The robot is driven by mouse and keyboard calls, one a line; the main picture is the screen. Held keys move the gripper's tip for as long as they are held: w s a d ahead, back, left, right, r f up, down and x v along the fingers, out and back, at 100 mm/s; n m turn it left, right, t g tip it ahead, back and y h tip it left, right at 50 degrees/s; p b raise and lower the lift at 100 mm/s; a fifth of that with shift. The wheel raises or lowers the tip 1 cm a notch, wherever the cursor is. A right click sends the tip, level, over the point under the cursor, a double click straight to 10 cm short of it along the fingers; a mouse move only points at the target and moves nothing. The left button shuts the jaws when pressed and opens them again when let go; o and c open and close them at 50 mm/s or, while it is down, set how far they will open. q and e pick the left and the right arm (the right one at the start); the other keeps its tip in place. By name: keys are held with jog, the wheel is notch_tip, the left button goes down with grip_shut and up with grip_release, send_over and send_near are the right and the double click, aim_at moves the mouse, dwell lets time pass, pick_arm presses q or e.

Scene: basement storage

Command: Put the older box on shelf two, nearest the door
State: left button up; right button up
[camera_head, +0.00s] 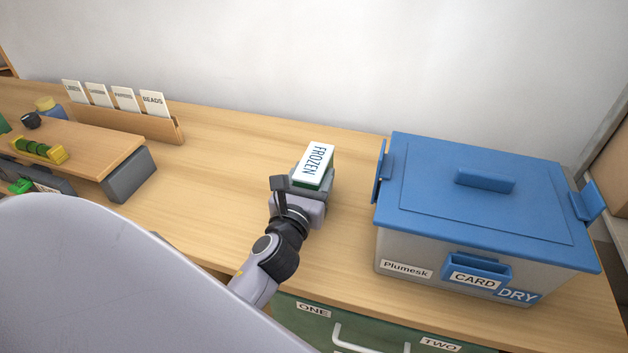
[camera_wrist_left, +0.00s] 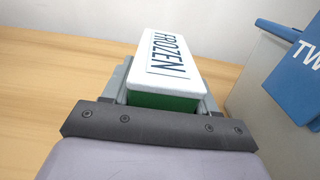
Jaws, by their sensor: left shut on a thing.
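A small box (camera_head: 315,166) with a white top lettered FROZEN and a green lower part is held over the wooden bench. It also shows in the left wrist view (camera_wrist_left: 192,72), between the jaws. My left gripper (camera_head: 310,182) is shut on this box. Below the bench front, a green panel shows labels ONE (camera_head: 313,309) and TWO (camera_head: 440,344), with a pale handle. No date on the held box is legible. My right gripper is not in view.
A grey bin with a blue lid (camera_head: 484,194) stands right, labelled Plumesk, CARD and DRY. At left are a wooden card rack (camera_head: 130,119) with several cards and a raised wooden stand (camera_head: 90,145) with small items. Bench between is clear.

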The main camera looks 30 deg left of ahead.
pick_arm(q)
notch_tip(320, 180, up, 10)
jog(key=p, duration=0.4)
jog(key=shift+r+p, duration=0.25)
jog(key=shift+p, duration=0.15)
notch_tip(320, 180, up, 10)
jog(key=shift+f, duration=0.15)
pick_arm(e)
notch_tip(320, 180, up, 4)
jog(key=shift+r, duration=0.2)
